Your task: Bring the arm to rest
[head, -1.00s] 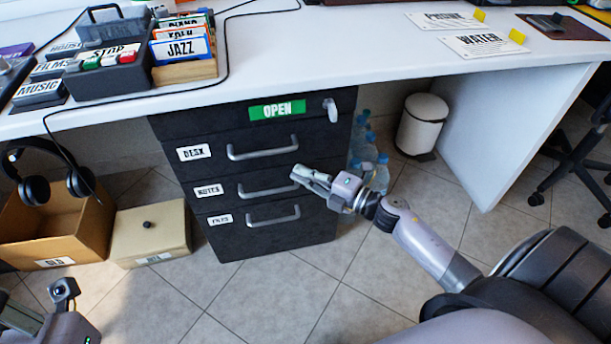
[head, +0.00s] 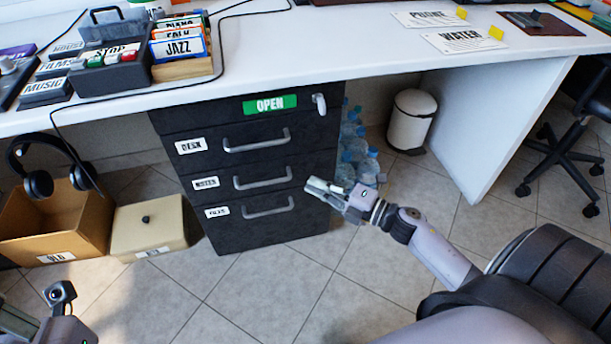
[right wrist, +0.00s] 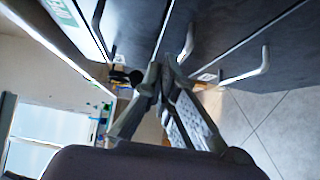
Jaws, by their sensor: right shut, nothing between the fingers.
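My right gripper (head: 318,187) is shut and empty in the head view. It hangs in front of the right edge of the dark drawer cabinet (head: 262,232), near the lower drawers. In the right wrist view its two fingers (right wrist: 162,72) meet at the tips, with the cabinet's drawer fronts and handles beyond them. I cannot tell how wide the gap to the cabinet is. A part of my left arm (head: 58,310) shows at the bottom left of the head view, but its fingers are not clear there.
The white desk (head: 330,50) spans above. An open cardboard box (head: 50,225) and a closed beige box (head: 148,228) stand on the floor at left. Plastic bottles (head: 360,160), a white bin (head: 410,120) and an office chair (head: 575,150) are at right. The front floor is clear.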

